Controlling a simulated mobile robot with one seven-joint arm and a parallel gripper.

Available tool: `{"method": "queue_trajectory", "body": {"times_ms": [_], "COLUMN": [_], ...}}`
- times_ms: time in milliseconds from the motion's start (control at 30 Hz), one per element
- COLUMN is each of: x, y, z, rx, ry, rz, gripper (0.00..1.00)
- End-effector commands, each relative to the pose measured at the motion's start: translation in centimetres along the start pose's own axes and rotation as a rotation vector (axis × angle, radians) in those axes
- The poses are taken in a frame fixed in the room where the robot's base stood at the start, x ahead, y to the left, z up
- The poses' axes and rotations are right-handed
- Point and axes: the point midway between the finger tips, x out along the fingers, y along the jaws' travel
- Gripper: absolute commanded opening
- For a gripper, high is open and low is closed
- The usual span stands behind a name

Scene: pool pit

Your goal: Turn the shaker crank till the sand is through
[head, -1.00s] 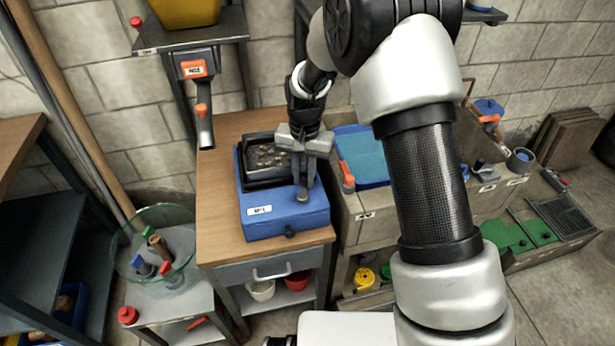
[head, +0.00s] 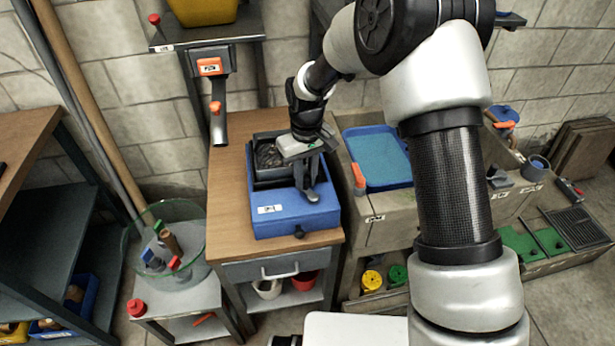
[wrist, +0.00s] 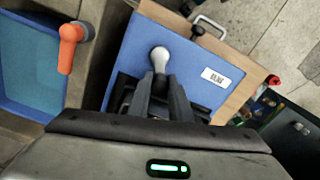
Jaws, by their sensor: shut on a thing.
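The shaker is a blue box (head: 270,221) with a white label, on a wooden-topped stand. A black tray (head: 256,173) is set in its back part and holds dark grainy stuff; my gripper hides the tray's right side. My gripper (head: 307,188) points down over the box's right half, its jaws shut on the crank. In the wrist view the crank's rounded grey end (wrist: 160,55) shows just beyond the fingertips (wrist: 160,88), above the blue top. The rest of the crank is hidden. I cannot tell how much sand is left in the tray.
A stone trough with a blue tray (head: 378,165) and an orange-handled tap (head: 358,176) stands close on the right. A glass bowl of tools (head: 165,243) is at the left. A grey scoop-like fixture (head: 215,100) hangs behind. A drawer (head: 280,268) is below.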

Motion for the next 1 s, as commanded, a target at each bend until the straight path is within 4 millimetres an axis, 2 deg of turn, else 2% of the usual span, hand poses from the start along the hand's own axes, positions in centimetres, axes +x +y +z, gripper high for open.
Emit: {"method": "queue_trajectory", "body": {"times_ms": [233, 700, 733, 800, 1000], "x": [-0.07, -0.07, -0.06, -0.06, -0.03], "y": [-0.21, -0.25, -0.25, -0.25, -0.25], "z": [-0.03, -0.01, -0.01, 0.0, 0.02], "rx": [-0.061, -0.071, -0.071, -0.071, -0.071], "ry": [0.001, 0.001, 0.001, 0.001, 0.0], "rz": [0.0, 0.0, 0.0, 0.0, 0.0], "gripper": [0.0, 0.0, 0.23, 0.35, 0.37]}}
